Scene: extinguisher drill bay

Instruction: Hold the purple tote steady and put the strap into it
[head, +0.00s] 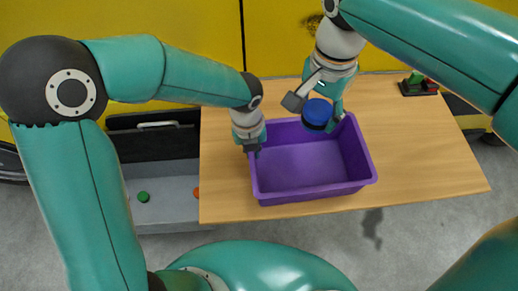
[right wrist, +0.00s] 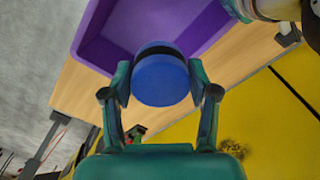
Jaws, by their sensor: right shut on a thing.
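The purple tote (head: 312,193) stands empty on the wooden table, its open top facing up. The strap, a blue round roll (head: 317,115), is between the fingers of my right gripper (head: 316,106), above the tote's back right part. In the right wrist view the strap (right wrist: 160,80) sits between both fingertips (right wrist: 158,84), with the tote (right wrist: 205,25) beyond it. My left gripper (head: 253,149) points down at the tote's left rim, near its back corner. Whether its fingers are closed on the wall is hidden.
The wooden table (head: 430,150) has free room right of the tote. A small green and red item on a dark base (head: 418,85) stands at its back right. Left of the table is an open grey drawer (head: 165,200) holding a green round piece (head: 143,197). A yellow wall rises behind.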

